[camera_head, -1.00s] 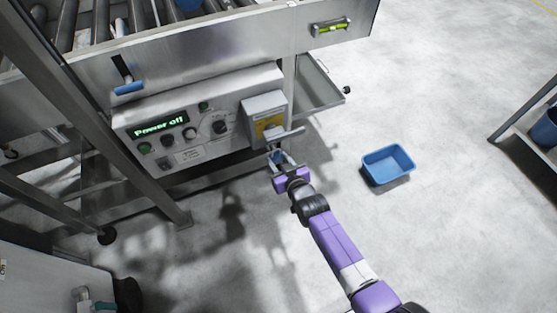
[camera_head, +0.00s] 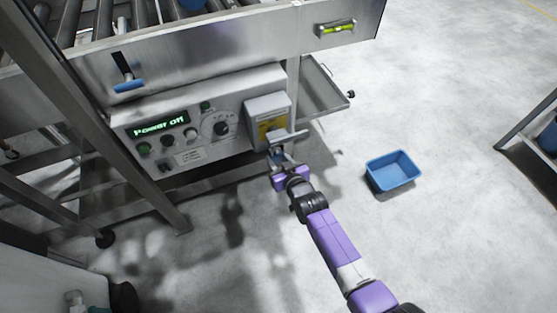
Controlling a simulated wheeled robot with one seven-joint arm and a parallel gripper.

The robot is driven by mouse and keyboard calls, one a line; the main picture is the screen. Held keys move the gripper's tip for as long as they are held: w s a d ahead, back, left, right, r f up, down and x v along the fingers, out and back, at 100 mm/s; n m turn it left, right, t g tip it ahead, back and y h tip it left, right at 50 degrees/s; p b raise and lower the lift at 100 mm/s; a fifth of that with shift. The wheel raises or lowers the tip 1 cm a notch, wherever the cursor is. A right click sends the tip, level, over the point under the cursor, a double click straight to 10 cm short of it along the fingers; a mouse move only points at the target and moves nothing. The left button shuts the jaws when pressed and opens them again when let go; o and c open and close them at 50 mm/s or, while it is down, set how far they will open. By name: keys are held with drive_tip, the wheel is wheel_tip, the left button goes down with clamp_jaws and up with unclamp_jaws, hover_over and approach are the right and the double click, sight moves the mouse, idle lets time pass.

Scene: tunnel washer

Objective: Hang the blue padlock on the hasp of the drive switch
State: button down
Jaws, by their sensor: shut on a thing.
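The drive switch box (camera_head: 267,112) is a grey box with a yellow plate on the right end of the control panel. A grey lever or handle (camera_head: 288,138) sticks out at its lower front; I cannot make out the hasp itself. My purple gripper (camera_head: 279,158) is just below this lever, close to the box's lower edge. It is shut on a small blue thing, the blue padlock (camera_head: 277,154), mostly hidden between the fingers. I cannot tell whether the padlock touches the hasp.
The control panel (camera_head: 190,128) shows a green "Power off" display, with knobs and buttons. A steel frame rail with a spirit level (camera_head: 337,27) runs above. A grey flap (camera_head: 322,88) juts out at right. A blue bin (camera_head: 393,171) stands on open floor.

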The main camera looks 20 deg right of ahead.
idle(0.4)
drive_tip(key=c, duration=0.8)
unclamp_jaws()
drive_tip(key=shift+o, duration=0.2)
